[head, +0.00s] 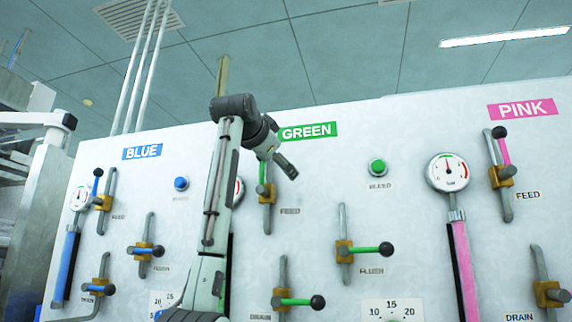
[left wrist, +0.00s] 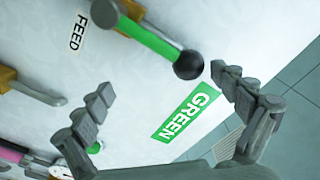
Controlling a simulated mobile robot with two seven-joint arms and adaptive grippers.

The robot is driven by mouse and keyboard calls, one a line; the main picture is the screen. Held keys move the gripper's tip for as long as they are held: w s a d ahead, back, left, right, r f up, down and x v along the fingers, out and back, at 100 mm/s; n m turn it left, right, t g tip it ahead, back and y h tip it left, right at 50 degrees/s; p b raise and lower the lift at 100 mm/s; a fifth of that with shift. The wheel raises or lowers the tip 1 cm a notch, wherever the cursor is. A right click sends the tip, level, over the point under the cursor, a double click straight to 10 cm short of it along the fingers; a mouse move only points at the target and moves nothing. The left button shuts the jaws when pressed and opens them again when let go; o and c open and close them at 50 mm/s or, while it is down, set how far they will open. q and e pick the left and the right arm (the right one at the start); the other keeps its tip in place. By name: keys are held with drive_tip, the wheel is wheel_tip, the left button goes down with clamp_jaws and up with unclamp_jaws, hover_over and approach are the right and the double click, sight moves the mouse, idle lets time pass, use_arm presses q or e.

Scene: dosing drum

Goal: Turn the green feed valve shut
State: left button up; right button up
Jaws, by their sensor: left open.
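The green feed valve (head: 267,192) is on the white panel below the GREEN sign, with FEED printed beside it. Its green lever (left wrist: 150,42) ends in a black ball knob (left wrist: 188,65) in the left wrist view. In the head view the lever stands upright along its pipe, and my gripper hides its upper end. My left gripper (head: 287,168) is in front of the panel at the lever's top. In the left wrist view my left gripper (left wrist: 161,80) is open, with the knob between its fingertips, closer to the right finger. Contact cannot be told. My right gripper is not in view.
The green flush lever (head: 372,249) and green drain lever (head: 302,301) point sideways, below the feed valve. A green button (head: 377,167) is to the right. Blue valves are at left, pink valves (head: 502,165) at right. My arm covers part of a gauge (head: 239,190).

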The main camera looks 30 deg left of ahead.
use_arm(q)
drive_tip(key=shift+w+d+f+b, duration=0.25)
drive_tip(key=shift+d+f, duration=0.2)
drive_tip(key=shift+d, duration=0.25)
drive_tip(key=shift+w+d+f+b, duration=0.15)
drive_tip(key=shift+d+f+b, duration=0.15)
drive_tip(key=shift+d+f, duration=0.35)
drive_tip(key=shift+w+d+f+b, duration=0.2)
drive_tip(key=shift+d+f+b, duration=0.1)
drive_tip(key=shift+d, duration=0.5)
drive_tip(key=shift+f, duration=0.35)
drive_tip(key=f+b, duration=0.2)
drive_tip(key=f, duration=0.1)
drive_tip(key=f+b, duration=0.2)
drive_tip(key=f, duration=0.1)
drive_tip(key=shift+w+a+b, duration=0.1)
drive_tip(key=shift+w+b, duration=0.1)
drive_tip(key=shift+b, duration=0.1)
drive_tip(key=shift+s+d+r, duration=0.1)
drive_tip(key=shift+d, duration=0.2)
drive_tip(key=shift+d+r, duration=0.15)
drive_tip(key=shift+d, duration=0.2)
